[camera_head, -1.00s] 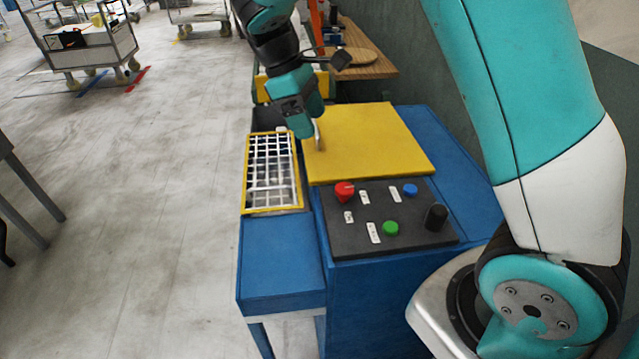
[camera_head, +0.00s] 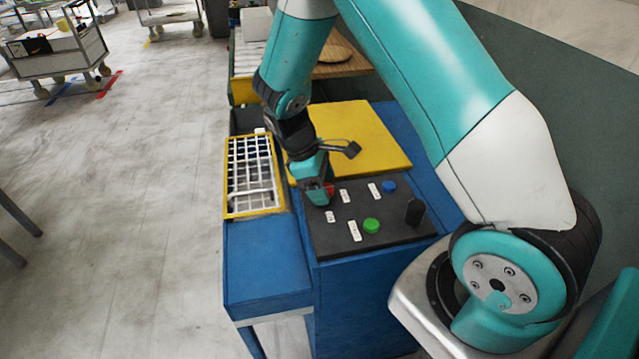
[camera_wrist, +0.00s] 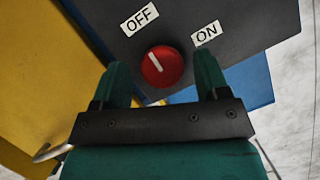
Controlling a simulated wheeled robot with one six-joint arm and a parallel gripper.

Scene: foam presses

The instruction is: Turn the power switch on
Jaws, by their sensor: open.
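The power switch is a round red knob (camera_wrist: 162,66) with a white line, on the dark control panel (camera_wrist: 240,20). In the wrist view its line tilts up and to the left, toward the OFF label (camera_wrist: 140,19); the ON label (camera_wrist: 207,33) is at the upper right. My gripper (camera_wrist: 158,80) is open, its two green fingers apart, with the knob showing between and just beyond the tips. I cannot tell whether they touch it. In the head view my gripper (camera_head: 319,196) is over the panel's far left corner and mostly hides the red knob (camera_head: 330,189).
The panel also carries a blue button (camera_head: 389,187), a green button (camera_head: 371,226) and a black knob (camera_head: 414,211). A yellow plate (camera_head: 365,135) lies behind it. A yellow-framed grid (camera_head: 252,210) is at the left. The blue surface (camera_head: 265,265) in front of the grid is clear.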

